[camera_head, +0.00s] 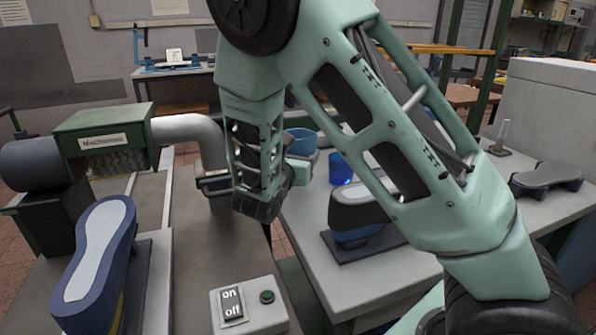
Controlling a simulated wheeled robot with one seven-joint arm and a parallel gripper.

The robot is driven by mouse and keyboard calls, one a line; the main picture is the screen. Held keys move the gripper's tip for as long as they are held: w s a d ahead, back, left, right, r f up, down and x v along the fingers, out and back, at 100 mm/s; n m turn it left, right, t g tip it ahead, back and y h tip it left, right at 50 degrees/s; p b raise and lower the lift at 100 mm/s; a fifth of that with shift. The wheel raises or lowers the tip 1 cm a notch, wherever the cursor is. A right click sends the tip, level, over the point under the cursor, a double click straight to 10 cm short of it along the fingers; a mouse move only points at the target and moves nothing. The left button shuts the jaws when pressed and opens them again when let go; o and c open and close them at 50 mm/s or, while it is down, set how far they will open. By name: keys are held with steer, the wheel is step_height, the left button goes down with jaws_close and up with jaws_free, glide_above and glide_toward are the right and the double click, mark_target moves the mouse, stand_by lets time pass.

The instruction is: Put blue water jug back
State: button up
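A blue open-topped container (300,139), which looks like the water jug, shows in the head view just behind my arm's lower end. My forearm hides part of it, so its handle and base cannot be made out. A smaller, darker blue vessel (341,169) stands on the light table to its right, partly covered by my upper arm link. My wrist is beside and below the blue container. My gripper's fingers are hidden behind the arm, so I cannot tell whether they touch or hold anything.
A grey-blue shoe last (92,262) stands at the left near the green-topped machine (100,124). An on/off switch box (247,304) is at the front. Another last (357,207) sits on the light table (362,289). A grey last (546,177) lies at the right.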

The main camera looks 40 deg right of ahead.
steer(key=shift+f, duration=1.85)
steer(key=shift+f, duration=0.1)
steer(key=o, duration=1.1)
steer(key=shift+r, duration=0.25)
steer(key=v, duration=1.2)
steer(key=shift+b, duration=0.3)
steer(key=shift+s+f, duration=0.1)
steer(key=shift+f, duration=0.05)
